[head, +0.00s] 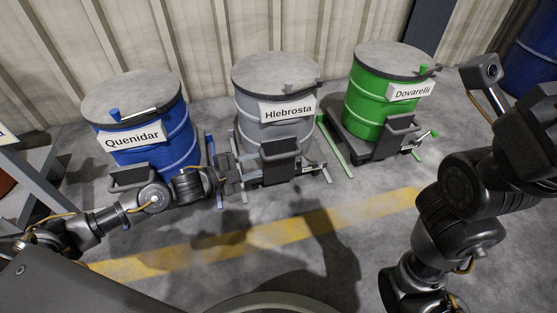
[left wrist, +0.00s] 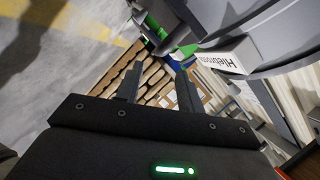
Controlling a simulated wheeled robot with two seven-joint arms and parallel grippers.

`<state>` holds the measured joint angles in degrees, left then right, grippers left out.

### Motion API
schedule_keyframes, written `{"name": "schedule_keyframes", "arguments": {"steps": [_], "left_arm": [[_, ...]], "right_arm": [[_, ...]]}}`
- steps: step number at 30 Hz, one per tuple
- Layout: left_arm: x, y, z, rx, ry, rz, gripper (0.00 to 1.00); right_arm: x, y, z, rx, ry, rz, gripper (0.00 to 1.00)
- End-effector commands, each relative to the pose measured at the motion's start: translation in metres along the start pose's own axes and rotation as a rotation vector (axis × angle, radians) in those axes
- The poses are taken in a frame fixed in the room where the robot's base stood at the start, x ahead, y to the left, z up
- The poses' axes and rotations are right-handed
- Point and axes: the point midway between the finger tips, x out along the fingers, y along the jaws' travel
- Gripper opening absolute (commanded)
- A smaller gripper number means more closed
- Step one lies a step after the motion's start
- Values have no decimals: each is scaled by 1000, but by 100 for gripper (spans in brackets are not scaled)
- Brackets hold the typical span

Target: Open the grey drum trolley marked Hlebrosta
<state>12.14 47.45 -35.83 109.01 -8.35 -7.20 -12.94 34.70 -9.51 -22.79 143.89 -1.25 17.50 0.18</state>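The grey drum trolley marked Hlebrosta (head: 275,115) stands in the middle of the head view. Its drum has a lid with a small grey latch at the front, above the white label. A dark bracket (head: 280,160) stands low in front of the drum. My left gripper (head: 236,170) is at the trolley's lower left side, between it and the blue drum. In the left wrist view, its two fingers (left wrist: 159,70) are apart with nothing between them. The grey drum's side and label (left wrist: 232,62) show at the upper right there. My right gripper is not visible.
A blue drum marked Quenidar (head: 140,120) stands left and a green drum marked Dovarelli (head: 385,95) right, both on trolleys. A corrugated wall is behind. The floor in front, with a yellow stripe (head: 270,235), is clear. My right arm fills the right side.

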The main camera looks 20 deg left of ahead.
Motion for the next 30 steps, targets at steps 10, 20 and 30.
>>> {"name": "schedule_keyframes", "arguments": {"steps": [10, 20, 30], "left_arm": [[66, 4, 3, 0, 2, -2, 38], [96, 2, 1, -1, 0, 1, 38], [97, 1, 0, -1, -1, 1, 31]], "right_arm": [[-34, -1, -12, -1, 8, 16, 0], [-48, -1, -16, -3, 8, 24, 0], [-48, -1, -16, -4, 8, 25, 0]]}}
